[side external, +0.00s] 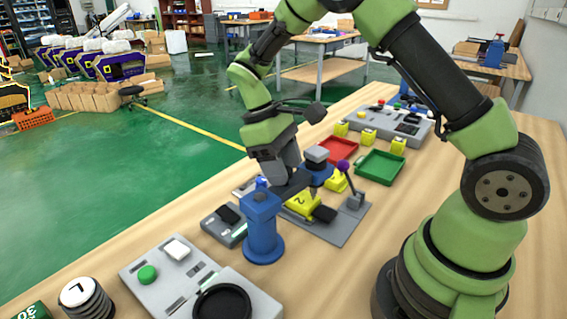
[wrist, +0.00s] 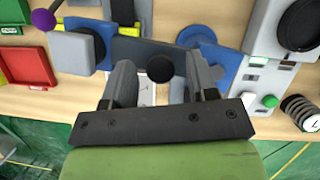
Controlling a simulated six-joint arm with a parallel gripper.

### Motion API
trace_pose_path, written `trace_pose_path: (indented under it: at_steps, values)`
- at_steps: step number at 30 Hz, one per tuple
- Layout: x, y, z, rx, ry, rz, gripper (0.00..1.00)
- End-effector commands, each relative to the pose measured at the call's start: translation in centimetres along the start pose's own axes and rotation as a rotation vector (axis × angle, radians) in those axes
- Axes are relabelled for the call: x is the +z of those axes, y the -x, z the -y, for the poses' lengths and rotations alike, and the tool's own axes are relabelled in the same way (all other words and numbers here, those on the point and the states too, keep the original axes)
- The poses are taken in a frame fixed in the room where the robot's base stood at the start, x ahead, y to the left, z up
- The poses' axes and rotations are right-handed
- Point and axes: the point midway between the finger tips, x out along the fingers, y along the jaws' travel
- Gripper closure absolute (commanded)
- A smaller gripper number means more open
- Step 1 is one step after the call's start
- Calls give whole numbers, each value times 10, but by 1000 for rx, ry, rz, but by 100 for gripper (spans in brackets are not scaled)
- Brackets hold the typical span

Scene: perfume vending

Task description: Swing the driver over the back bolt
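My gripper (side external: 288,182) points down just behind that post. In the wrist view my gripper (wrist: 160,82) has its two grey fingers apart, one on each side of the black knob, with a gap at each side. It holds nothing that I can see. The bolts are too small or hidden to tell apart. A yellow block (side external: 301,205) marked 2 lies beside my gripper.
A lever with a purple knob (side external: 343,166) and a grey-topped blue stand (side external: 318,164) are close behind my gripper. Red (side external: 338,149) and green (side external: 380,167) trays lie farther back. A grey panel with a green button (side external: 147,274) is at the front left.

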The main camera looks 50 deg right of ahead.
Motion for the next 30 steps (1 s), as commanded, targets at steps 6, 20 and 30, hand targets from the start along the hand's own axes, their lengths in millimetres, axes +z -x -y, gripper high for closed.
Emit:
trace_pose_path:
  at_steps: [6, 20, 30]
  values:
    - [-1, 10, 0, 2, 2, -2, 47]
    - [-1, 84, 0, 3, 1, -3, 47]
    - [0, 100, 0, 0, 0, 0, 47]
